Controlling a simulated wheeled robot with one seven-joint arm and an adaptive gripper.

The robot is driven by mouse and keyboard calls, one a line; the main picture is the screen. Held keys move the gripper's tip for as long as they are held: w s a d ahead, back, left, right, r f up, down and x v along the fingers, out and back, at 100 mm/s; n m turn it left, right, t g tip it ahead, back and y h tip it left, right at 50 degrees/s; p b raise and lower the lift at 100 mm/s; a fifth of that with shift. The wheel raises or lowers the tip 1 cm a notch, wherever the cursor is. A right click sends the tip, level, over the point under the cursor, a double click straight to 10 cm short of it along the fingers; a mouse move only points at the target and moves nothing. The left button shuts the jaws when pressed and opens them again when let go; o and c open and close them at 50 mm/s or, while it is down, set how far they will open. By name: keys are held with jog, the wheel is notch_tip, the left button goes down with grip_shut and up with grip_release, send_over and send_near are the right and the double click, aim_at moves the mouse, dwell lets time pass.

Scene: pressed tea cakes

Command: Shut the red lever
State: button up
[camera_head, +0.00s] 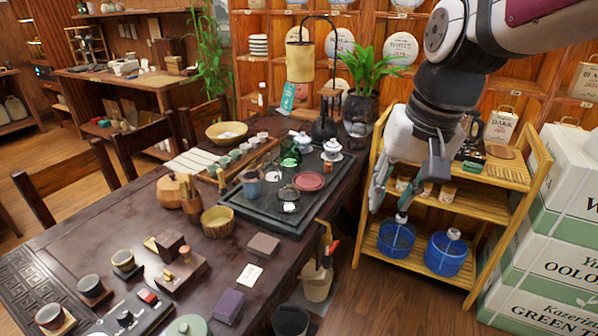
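The red lever (333,247) is a small orange-red handle on a brass-coloured tap (323,238) at the right edge of the dark tea table. The tap is above a beige pail (317,281). How far the lever is turned is too small to tell. My gripper (404,200) hangs to the right of the lever and higher in the picture, in front of the wooden shelf rack. Its two fingers are spread apart with nothing seen between them. It is clear of the lever and the tap.
The dark table (80,225) holds a tea tray (262,216), cups and boxes. The yellow wooden rack (470,191) carries two blue jugs (446,256) low down. White and green cartons (545,245) stand at right. A dark bucket (290,321) is on the floor. Floor between table and rack is clear.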

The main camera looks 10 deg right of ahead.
jog(key=w+f+m+g+b, duration=0.1)
jog(key=w+f+m+b, duration=0.15)
jog(key=w+f, duration=0.95)
jog(key=m+g+h+b, duration=0.1)
jog(key=m+b, duration=0.1)
jog(key=b, duration=0.2)
send_near(332, 248)
notch_tip(332, 248, down, 9)
jog(key=shift+w+f+b, duration=0.15)
jog(key=shift+f+b, duration=0.05)
jog(key=shift+b, duration=0.4)
grip_shut()
